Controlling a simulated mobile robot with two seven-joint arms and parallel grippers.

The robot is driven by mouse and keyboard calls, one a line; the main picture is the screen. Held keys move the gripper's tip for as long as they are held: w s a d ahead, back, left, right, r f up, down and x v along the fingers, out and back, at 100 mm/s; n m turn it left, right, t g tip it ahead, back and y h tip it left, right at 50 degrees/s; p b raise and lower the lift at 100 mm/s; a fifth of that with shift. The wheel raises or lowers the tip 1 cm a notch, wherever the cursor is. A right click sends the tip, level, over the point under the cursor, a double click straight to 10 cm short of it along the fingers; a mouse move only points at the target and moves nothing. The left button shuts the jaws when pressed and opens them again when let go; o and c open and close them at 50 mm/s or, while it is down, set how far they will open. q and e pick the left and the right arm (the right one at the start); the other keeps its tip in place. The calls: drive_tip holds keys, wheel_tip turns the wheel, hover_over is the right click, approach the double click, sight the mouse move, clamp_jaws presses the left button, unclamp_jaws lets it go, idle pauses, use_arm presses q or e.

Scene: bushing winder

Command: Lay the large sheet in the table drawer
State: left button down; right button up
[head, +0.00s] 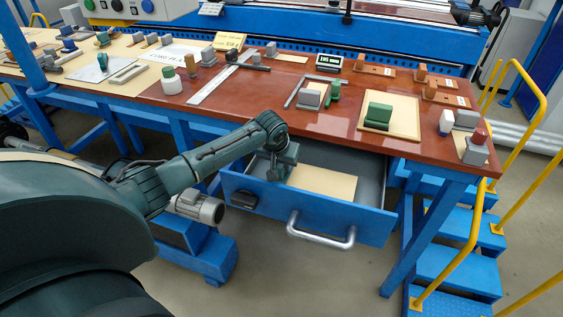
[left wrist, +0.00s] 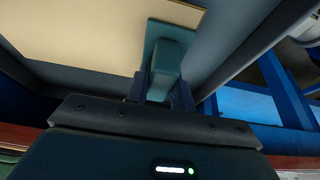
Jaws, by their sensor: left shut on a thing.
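A cream sheet (head: 323,182) is inside the open blue table drawer (head: 370,222), in its middle. In the left wrist view the sheet (left wrist: 90,35) reaches out from a teal block on a flat plate (left wrist: 168,55). My left gripper (head: 281,168) is over the left part of the drawer, at the sheet's left end. It is shut on the teal block, which sits at the sheet's edge. I cannot tell whether the sheet rests flat on the drawer floor or is slightly above it. My right gripper is not in view.
The brown tabletop (head: 300,122) above the drawer holds several blocks, tools and a smaller cream sheet with a green block (head: 378,115). The drawer has a silver handle (head: 320,236) in front. Blue steps with yellow rails (head: 478,215) stand to the right.

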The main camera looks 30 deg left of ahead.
use_arm(q)
drive_tip(key=shift+f, duration=0.25)
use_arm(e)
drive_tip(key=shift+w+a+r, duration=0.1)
use_arm(q)
drive_tip(key=c, duration=1.2)
unclamp_jaws()
drive_tip(key=shift+f, duration=0.1)
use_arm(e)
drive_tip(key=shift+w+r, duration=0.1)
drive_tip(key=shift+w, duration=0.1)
use_arm(q)
drive_tip(key=v, duration=1.3)
drive_tip(key=shift+r, duration=0.2)
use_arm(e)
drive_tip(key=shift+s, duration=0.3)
use_arm(q)
drive_tip(key=shift+w, duration=0.15)
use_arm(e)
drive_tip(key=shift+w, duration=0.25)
